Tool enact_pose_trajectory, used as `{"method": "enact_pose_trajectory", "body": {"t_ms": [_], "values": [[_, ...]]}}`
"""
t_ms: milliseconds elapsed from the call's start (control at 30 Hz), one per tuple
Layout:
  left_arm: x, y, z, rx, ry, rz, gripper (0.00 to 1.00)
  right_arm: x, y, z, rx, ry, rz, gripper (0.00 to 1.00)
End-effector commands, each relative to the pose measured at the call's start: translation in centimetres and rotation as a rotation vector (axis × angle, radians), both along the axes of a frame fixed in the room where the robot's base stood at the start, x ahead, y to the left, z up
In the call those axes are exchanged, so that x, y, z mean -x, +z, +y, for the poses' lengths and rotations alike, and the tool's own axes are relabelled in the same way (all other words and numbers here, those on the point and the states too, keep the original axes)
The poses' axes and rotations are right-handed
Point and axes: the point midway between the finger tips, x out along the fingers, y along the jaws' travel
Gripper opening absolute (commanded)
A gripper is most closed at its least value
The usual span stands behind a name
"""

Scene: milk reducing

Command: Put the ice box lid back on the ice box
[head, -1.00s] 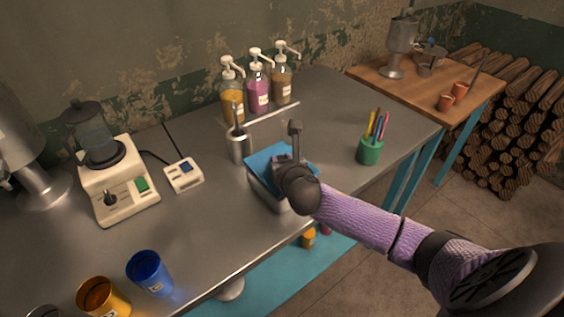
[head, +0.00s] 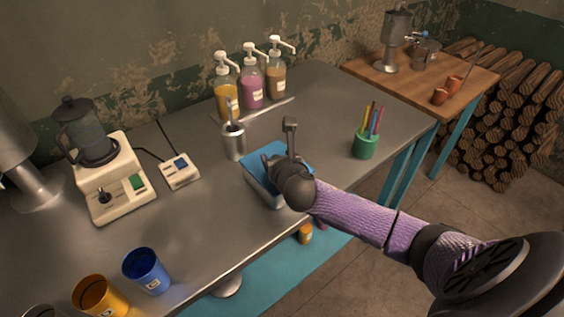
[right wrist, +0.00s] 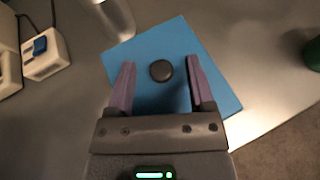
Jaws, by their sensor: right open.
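The ice box (head: 262,188) is a small pale metal box near the front edge of the steel table. Its blue square lid (head: 257,160) lies over its top in the head view, partly hidden by my right gripper. Whether the lid sits fully flush cannot be told. In the right wrist view the blue lid (right wrist: 150,40) has a dark round knob (right wrist: 161,70) in its middle. My right gripper (right wrist: 160,65) is open, one finger on each side of the knob with gaps visible. It also shows above the lid in the head view (head: 276,160). My left gripper is out of view.
A metal cup with utensils (head: 234,142) stands close behind the box. A green pen holder (head: 364,147) is to its right. Pump bottles (head: 251,92), a blender (head: 108,180), a small switch box (head: 180,171) and a blue cup (head: 147,271) stand around.

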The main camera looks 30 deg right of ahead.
Motion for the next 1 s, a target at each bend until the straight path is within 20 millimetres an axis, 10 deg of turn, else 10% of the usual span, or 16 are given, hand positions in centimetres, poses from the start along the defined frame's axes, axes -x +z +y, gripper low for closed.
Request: {"method": "enact_pose_trajectory", "body": {"t_ms": [500, 1000], "values": [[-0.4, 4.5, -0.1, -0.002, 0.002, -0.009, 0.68, 10.1, 5.2, 3.3, 0.0, 0.0, 0.0, 0.68], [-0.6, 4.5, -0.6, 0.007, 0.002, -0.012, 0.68, 10.5, 5.2, 3.4, 0.0, 0.0, -0.002, 0.68]]}}
